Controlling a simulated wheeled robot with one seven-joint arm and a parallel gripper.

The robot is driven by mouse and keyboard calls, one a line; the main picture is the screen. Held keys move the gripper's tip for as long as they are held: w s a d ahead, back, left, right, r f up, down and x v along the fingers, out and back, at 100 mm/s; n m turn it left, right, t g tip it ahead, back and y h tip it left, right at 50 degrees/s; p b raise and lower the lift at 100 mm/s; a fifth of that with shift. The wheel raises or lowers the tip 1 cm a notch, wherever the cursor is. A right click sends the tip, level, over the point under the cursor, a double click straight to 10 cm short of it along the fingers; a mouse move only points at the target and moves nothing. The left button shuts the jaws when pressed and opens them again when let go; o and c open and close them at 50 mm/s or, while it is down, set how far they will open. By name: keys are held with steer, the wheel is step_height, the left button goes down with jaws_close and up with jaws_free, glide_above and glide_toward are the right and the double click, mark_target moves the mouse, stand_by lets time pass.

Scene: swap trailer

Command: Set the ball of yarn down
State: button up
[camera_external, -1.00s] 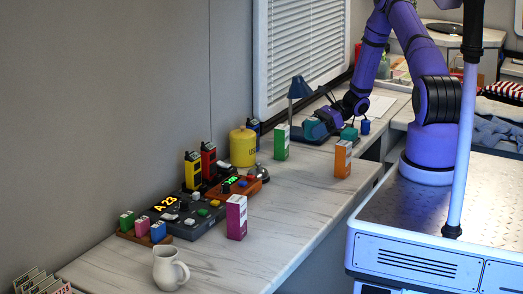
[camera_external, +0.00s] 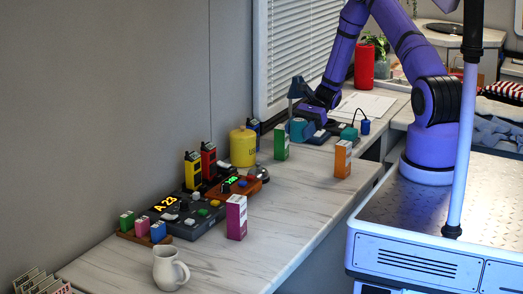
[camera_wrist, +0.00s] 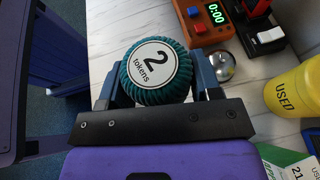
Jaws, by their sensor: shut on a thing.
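The ball of yarn (camera_wrist: 158,95) is teal and ribbed, with a round white label reading "2 tokens". In the wrist view it sits between the two fingers of my gripper (camera_wrist: 157,88), which is shut on it. In the external view the teal ball (camera_external: 299,130) shows under my gripper (camera_external: 306,117), at the far part of the counter behind the green-and-white box. I cannot tell whether the ball touches the counter (camera_external: 285,190).
A green-and-white box (camera_external: 281,142), a yellow canister (camera_external: 243,147) and an orange-and-white box (camera_external: 343,160) stand nearby. A bell (camera_wrist: 223,66) is beyond the ball in the wrist view. A blue lamp (camera_external: 297,87) stands behind.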

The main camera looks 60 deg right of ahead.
steer(key=s+a+f+n+g+h, duration=0.1)
steer(key=s+a+n+g+h, duration=0.6)
steer(key=a+n, duration=0.3)
steer(key=s+a+f+n+g+h, duration=0.1)
steer(key=s+a+n+g+h, duration=0.5)
steer(key=a+n+g, duration=0.4)
steer(key=s+a+r+n+t+h, duration=0.2)
steer(key=a+n+t+h, duration=0.1)
steer(key=a+n+t, duration=1.15)
steer(key=s+a+r+n+t+h, duration=0.1)
steer(key=a+n+t+h, duration=0.3)
steer(key=a+n+t, duration=1.05)
step_height(320, 180, down, 9)
steer(key=shift+w+r+n+g, duration=0.1)
steer(key=shift+r+n+g, duration=0.05)
steer(key=shift+n+g, duration=0.7)
steer(key=shift+f+g+y, duration=0.25)
steer(key=shift+y, duration=0.05)
glide_above(206, 263)
steer(key=shift+f, duration=2.65)
